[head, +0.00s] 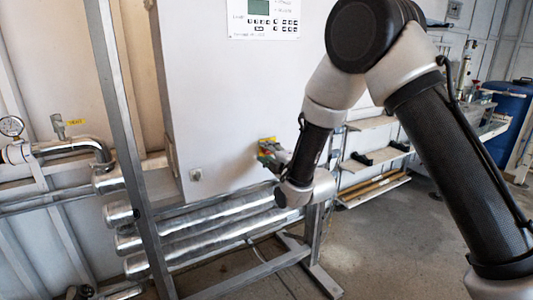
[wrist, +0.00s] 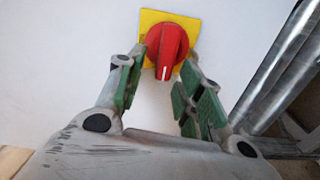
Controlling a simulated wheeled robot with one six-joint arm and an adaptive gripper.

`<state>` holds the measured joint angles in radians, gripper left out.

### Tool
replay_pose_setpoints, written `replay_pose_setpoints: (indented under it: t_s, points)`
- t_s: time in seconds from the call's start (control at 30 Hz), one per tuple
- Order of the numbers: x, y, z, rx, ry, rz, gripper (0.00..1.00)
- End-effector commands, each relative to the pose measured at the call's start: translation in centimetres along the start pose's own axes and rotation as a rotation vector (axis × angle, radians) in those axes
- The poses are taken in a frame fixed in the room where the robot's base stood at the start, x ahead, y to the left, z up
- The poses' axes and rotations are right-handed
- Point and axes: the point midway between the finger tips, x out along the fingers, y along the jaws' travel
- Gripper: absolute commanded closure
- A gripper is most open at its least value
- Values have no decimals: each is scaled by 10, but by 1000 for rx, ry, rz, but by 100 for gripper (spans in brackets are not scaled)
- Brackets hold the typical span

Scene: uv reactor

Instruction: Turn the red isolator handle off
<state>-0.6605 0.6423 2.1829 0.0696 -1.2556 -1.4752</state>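The red isolator handle (wrist: 167,50) shows in the wrist view on a yellow square plate (wrist: 188,24) on a white cabinet face. A white mark on its grip points down in that picture. My gripper (wrist: 163,85) is open, with green-padded fingers to the left and right of the handle's lower end. Whether either finger touches the handle I cannot tell. In the head view my gripper (head: 272,155) is at the cabinet's lower right, over the yellow plate (head: 266,141); the red handle is mostly hidden there by the gripper.
The white cabinet (head: 230,90) has a control panel (head: 264,18) at its top. Silver pipes (head: 205,228) run below it, behind a metal frame post (head: 115,110). A pressure gauge (head: 11,126) is at far left. Shelves (head: 375,158) and a blue barrel (head: 508,110) stand right.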

Motion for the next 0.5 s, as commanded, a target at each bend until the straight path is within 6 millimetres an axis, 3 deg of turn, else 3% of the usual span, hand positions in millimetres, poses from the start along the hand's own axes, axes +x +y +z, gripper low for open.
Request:
replay_pose_setpoints:
  t_s: [0.3, 0.5]
  points:
    - [-69, -1, 0, 0, 1, -3, 63]
    - [-101, -1, 0, 0, 1, -2, 63]
